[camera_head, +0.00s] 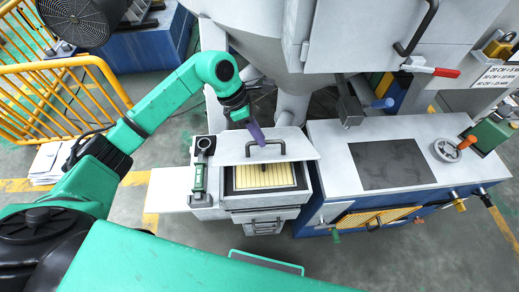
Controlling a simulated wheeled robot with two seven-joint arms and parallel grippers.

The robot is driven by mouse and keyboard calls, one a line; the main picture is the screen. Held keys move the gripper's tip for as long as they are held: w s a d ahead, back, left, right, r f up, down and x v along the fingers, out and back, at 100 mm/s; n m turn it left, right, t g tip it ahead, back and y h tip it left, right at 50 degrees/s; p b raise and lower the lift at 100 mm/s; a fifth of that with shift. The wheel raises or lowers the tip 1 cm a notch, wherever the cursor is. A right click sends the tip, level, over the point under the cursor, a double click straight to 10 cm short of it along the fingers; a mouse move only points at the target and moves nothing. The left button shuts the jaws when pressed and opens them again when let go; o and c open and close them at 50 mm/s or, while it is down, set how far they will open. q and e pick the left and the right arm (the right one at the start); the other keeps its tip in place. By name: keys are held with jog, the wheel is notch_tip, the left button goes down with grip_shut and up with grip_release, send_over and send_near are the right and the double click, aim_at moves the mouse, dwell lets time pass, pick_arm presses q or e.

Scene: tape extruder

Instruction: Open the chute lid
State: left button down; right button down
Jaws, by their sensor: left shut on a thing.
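The chute lid (300,149) is a pale grey plate with a dark bar handle (281,144) on top. It sits over the rear part of a grey box-like chute (310,185) in the middle of the view. The front of the opening is uncovered and shows a cream slatted inside (264,176). The lid looks raised or tilted; its exact angle is hard to tell. My left gripper (259,139), with purple fingers, reaches down from the upper left and is shut on the handle's left part. The fingertips are partly hard to make out. My right gripper is not in view.
A green-handled tool (199,178) stands just left of the chute. A grey machine hopper (262,40) rises behind the lid. A workbench with a dark plate (391,164) stands at right. Yellow railing (60,85) is at left.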

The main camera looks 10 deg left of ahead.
pick_arm(q)
jog(key=shift+w+a+r, duration=0.25)
jog(key=shift+w+r, duration=0.05)
jog(key=shift+w, duration=0.2)
jog(key=c, duration=0.9)
grip_release()
jog(key=shift+f, duration=0.1)
jog(key=shift+o, duration=0.2)
jog(key=shift+w+f, duration=0.1)
jog(key=shift+w, duration=0.25)
jog(key=shift+s+a+r, duration=0.1)
jog(key=shift+r, duration=0.1)
jog(key=b+v, duration=0.3)
jog(key=v, duration=1.1)
jog(key=shift+b, duration=0.4)
